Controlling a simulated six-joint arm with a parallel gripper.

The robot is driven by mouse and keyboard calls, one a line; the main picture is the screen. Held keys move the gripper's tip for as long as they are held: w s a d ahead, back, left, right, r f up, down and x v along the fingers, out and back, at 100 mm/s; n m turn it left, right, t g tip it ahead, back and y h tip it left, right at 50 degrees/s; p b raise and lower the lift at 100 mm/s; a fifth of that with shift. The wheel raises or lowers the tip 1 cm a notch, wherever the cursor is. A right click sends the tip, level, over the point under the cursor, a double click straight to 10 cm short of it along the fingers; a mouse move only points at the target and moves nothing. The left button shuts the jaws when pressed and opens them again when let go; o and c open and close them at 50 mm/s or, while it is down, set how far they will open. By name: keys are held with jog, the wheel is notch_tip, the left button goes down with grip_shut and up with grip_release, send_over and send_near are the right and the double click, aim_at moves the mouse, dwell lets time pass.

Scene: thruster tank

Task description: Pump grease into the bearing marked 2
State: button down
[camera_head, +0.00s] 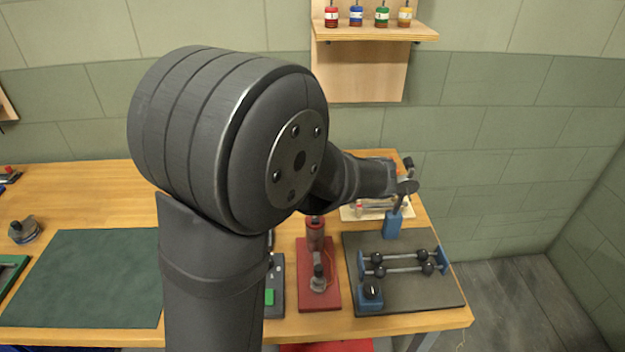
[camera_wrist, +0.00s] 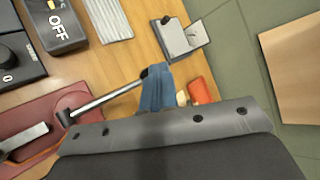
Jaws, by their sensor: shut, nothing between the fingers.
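My gripper (camera_head: 392,234) hangs behind the grey mat, and its blue fingers look closed together; they also show in the wrist view (camera_wrist: 155,76). A grey mat (camera_head: 400,298) carries two metal shafts with black, ball-like bearings (camera_head: 379,271) between blue end blocks. I cannot read any number on them. A red plate (camera_head: 306,292) with a red cylinder (camera_head: 315,235) and a metal fitting (camera_head: 319,277) is left of the mat. In the wrist view a metal rod (camera_wrist: 107,96) runs from the red plate's fitting to a dark end beside my fingers. I cannot tell whether they touch.
A blue block with a black knob (camera_head: 370,294) sits on the mat's front left corner. A dark box marked OFF (camera_wrist: 55,22) stands near the red plate. A tray (camera_head: 350,214) lies behind. A green mat (camera_head: 85,275) at left is clear. Shelf bottles (camera_head: 356,16) stand above.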

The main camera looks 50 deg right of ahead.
jog(key=shift+w+d+f, duration=0.15)
jog(key=shift+f, duration=0.7)
jog(key=shift+w+d+f, duration=0.15)
jog(key=shift+f, duration=0.7)
dwell(1.3)
dwell(0.4)
jog(key=shift+s+a+r, duration=0.15)
jog(key=shift+r, duration=0.75)
jog(key=shift+s+a+r, duration=0.2)
jog(key=shift+r, duration=0.75)
jog(key=shift+s+a+r, duration=0.15)
jog(key=shift+r, duration=0.75)
jog(key=shift+s+a+r, duration=0.15)
jog(key=shift+r, duration=0.65)
jog(key=shift+s+a+r, duration=0.15)
jog(key=shift+r, duration=0.7)
jog(key=shift+s+a+r, duration=0.15)
jog(key=shift+r, duration=0.65)
jog(key=shift+f, duration=0.1)
jog(key=shift+s+a+r, duration=0.2)
jog(key=shift+r, duration=0.75)
jog(key=shift+s+a+r, duration=0.15)
jog(key=shift+r, duration=0.75)
